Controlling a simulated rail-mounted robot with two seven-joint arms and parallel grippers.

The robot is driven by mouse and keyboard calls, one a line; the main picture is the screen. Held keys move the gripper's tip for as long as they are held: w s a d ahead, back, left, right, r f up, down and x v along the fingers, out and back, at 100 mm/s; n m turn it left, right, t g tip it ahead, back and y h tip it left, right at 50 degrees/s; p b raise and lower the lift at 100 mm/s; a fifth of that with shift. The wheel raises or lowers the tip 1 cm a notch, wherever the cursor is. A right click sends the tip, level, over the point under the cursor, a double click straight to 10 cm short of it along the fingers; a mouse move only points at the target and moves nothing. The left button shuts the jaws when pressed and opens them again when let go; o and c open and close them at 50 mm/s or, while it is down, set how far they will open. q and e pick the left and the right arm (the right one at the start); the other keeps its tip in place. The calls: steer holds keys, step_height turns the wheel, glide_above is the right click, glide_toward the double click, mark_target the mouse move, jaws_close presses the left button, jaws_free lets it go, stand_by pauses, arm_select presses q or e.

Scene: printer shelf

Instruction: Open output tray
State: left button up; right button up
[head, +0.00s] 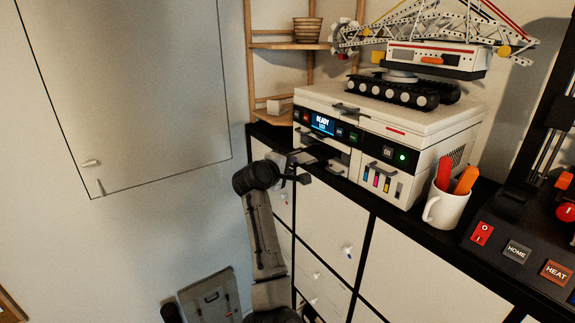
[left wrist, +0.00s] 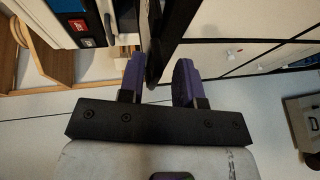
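The white printer (head: 425,137) stands on top of the shelf unit, with a lit display reading READY on its front. Below the display is a dark output tray (head: 318,153) in the front slot; how far it sticks out is hard to tell. My left gripper (head: 303,169) is just in front of and below this slot. In the left wrist view its two purple fingers (left wrist: 157,82) stand apart, with a dark edge showing between and beyond them. I cannot tell whether either finger touches it. My right gripper is not in view.
A crane model (head: 430,60) stands on the printer. A white mug (head: 447,208) with red and orange items is right of it, near a control panel (head: 510,250). The black-edged shelf unit has white fronts (head: 330,225) below.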

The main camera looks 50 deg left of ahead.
arm_select(q)
steer(key=shift+s+r, duration=0.1)
steer(key=shift+r, duration=0.1)
steer(key=b+v, duration=0.3)
steer(key=v, duration=1)
steer(key=shift+s+d+b, duration=0.2)
steer(key=shift+s+b, duration=0.1)
steer(key=shift+b, duration=0.05)
